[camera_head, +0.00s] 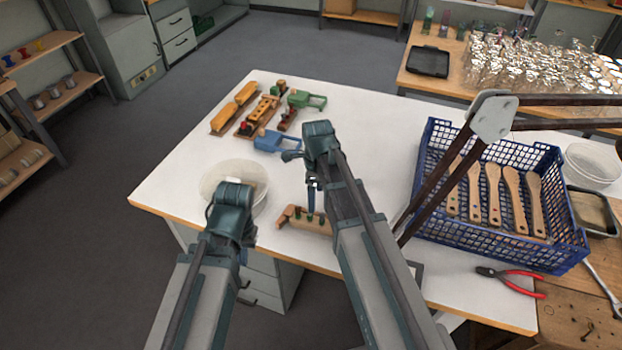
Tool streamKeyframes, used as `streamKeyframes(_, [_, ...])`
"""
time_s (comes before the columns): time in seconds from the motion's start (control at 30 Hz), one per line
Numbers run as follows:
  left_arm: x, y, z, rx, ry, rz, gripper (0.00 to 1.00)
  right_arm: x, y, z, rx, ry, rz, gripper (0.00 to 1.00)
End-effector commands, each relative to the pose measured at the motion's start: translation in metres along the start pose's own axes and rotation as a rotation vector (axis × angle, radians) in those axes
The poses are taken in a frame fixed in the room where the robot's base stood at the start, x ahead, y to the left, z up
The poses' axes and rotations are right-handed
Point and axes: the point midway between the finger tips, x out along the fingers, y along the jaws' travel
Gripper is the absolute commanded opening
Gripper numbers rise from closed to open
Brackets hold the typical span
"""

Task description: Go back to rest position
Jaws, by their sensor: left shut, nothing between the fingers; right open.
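My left gripper (232,196) is over a pale round bowl (208,182) near the table's left front. Its fingers are mostly hidden behind the wrist; it is shut with nothing seen in it. My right gripper (312,205) points down, open, at the middle of the white table, just above a wooden piece with several dark green pegs or tufts (290,214). Part of that piece is hidden behind my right arm. I cannot tell if the fingers touch it.
A blue crate (480,238) with several wooden brush-like pieces (494,195) stands right of my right arm. Red pliers (520,283) lie in front. Wooden toy vehicles (258,115) and blue and green pieces stand at the back left. A jointed lamp arm (490,117) crosses above the crate.

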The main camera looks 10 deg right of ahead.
Motion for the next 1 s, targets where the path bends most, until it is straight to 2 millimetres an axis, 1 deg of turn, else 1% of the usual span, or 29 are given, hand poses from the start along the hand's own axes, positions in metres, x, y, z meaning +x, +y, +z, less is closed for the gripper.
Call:
streamKeyframes(0.17, [0.000, 0.000, 0.000, 0.000, 0.000, 0.000, 0.00, 0.000, 0.000, 0.000, -0.003, 0.000, 0.000, 0.92])
streamKeyframes(0.23, [0.000, 0.000, 0.000, 0.000, 0.000, 0.000, 0.00, 0.000, 0.004, 0.001, -0.032, 0.002, 0.000, 0.92])
streamKeyframes(0.27, [0.000, 0.000, 0.000, 0.000, 0.000, 0.000, 0.00, 0.000, 0.007, 0.002, -0.061, 0.003, 0.000, 0.92])
streamKeyframes(0.37, [0.000, 0.000, 0.000, 0.000, 0.000, 0.000, 0.00, 0.000, 0.023, 0.005, -0.233, 0.011, 0.000, 0.92])
streamKeyframes(0.57, [0.000, 0.000, 0.000, 0.000, 0.000, 0.000, 0.00, 0.001, 0.073, 0.015, -0.808, 0.040, 0.008, 0.92])
streamKeyframes(0.6, [0.000, 0.000, 0.000, 0.000, 0.000, 0.000, 0.00, 0.001, 0.082, 0.015, -0.929, 0.046, 0.012, 0.92])
streamKeyframes(0.67, [0.000, 0.000, 0.000, 0.000, 0.000, 0.000, 0.00, 0.001, 0.097, 0.017, -1.110, 0.054, 0.018, 0.92])
streamKeyframes(0.8, [0.000, 0.000, 0.000, 0.000, 0.000, 0.000, 0.00, 0.001, 0.130, 0.018, -1.530, 0.073, 0.038, 0.92])
streamKeyframes(0.9, [0.000, 0.000, 0.000, 0.000, 0.000, 0.000, 0.00, 0.001, 0.150, 0.018, -1.810, 0.085, 0.055, 0.92])
streamKeyframes(1.0, [0.000, 0.000, 0.000, 0.000, 0.000, 0.000, 0.00, 0.001, 0.167, 0.017, -2.048, 0.093, 0.073, 0.92])
